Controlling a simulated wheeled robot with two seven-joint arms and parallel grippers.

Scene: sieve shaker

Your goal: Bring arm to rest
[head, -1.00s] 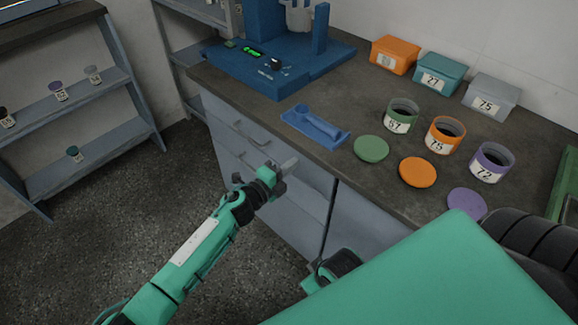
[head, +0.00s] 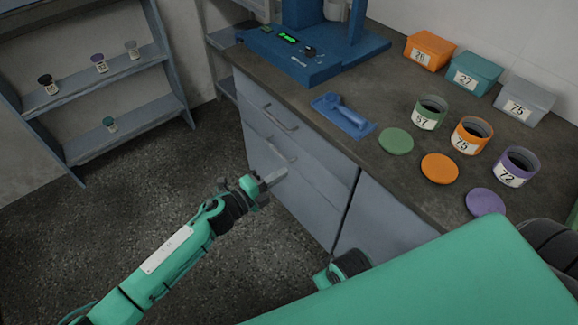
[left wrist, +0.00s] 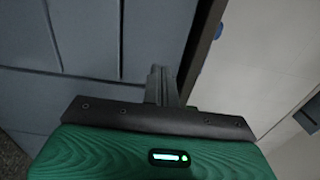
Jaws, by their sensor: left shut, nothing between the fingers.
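My left arm reaches in from the lower left in the head view. Its gripper (head: 273,178) is shut and empty, in front of the grey drawer cabinet (head: 325,190) and below the worktop edge. I cannot tell whether the fingertips touch the drawer front. The left wrist view shows the closed fingers (left wrist: 161,85) against grey cabinet panels. A large green part of my own body covers the lower right of the head view.
The dark worktop (head: 390,165) holds a blue shaker (head: 300,60), a blue tray (head: 342,115), jars 57 (head: 428,120), 75 (head: 471,142) and 72 (head: 513,175), and coloured lids. Boxes stand along the wall. A shelf (head: 115,85) with small jars stands left. The floor (head: 150,185) between is clear.

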